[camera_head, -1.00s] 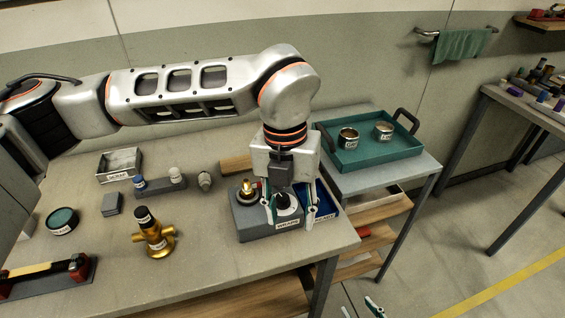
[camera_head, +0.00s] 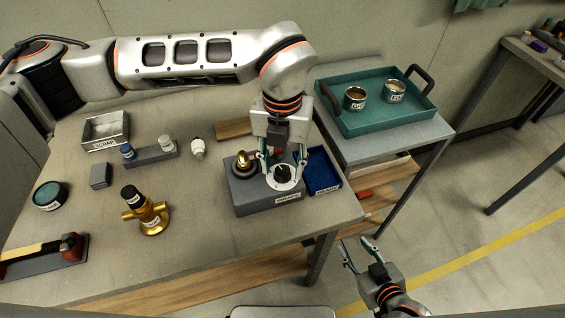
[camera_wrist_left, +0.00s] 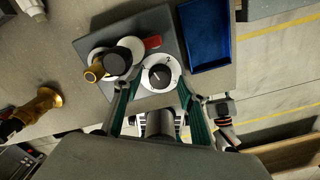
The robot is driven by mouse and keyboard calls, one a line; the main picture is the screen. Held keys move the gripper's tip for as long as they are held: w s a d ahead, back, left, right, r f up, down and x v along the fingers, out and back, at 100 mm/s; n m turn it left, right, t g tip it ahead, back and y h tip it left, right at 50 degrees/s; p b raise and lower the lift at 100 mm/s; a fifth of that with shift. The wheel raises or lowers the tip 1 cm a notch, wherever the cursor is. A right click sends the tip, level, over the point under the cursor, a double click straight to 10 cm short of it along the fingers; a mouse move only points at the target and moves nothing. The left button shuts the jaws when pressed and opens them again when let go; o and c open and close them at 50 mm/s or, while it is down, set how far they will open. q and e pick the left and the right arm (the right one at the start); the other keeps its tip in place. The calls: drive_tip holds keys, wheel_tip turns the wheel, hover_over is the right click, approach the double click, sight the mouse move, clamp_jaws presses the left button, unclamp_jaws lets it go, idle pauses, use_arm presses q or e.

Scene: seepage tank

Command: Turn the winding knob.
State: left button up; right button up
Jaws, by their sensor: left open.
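The winding knob is a small black knob (camera_head: 283,173) on a white round dial, set on top of a grey block (camera_head: 252,204) with a label on its front. It also shows in the left wrist view (camera_wrist_left: 159,76), with a "2" marked on the dial. My left gripper (camera_head: 282,168) points down over the block. Its green-lined fingers are open, one on each side of the knob; whether they touch it I cannot tell. My right gripper (camera_head: 356,242) is open and empty, low at the right beyond the table edge.
A brass piece (camera_head: 243,163) stands on the block left of the dial, and a blue tray (camera_head: 322,172) adjoins its right side. A brass valve-like part (camera_head: 148,212) stands farther left. A teal tray (camera_head: 350,122) with two tins is on the side table.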

use_arm(q)
drive_tip(key=shift+f, duration=0.4)
use_arm(e)
drive_tip(key=shift+w+r, duration=0.2)
drive_tip(key=shift+r, duration=0.1)
use_arm(q)
drive_tip(key=c, duration=1.1)
use_arm(e)
drive_tip(key=shift+s+f, duration=0.1)
drive_tip(key=shift+f, duration=0.15)
drive_tip(key=shift+f, duration=0.25)
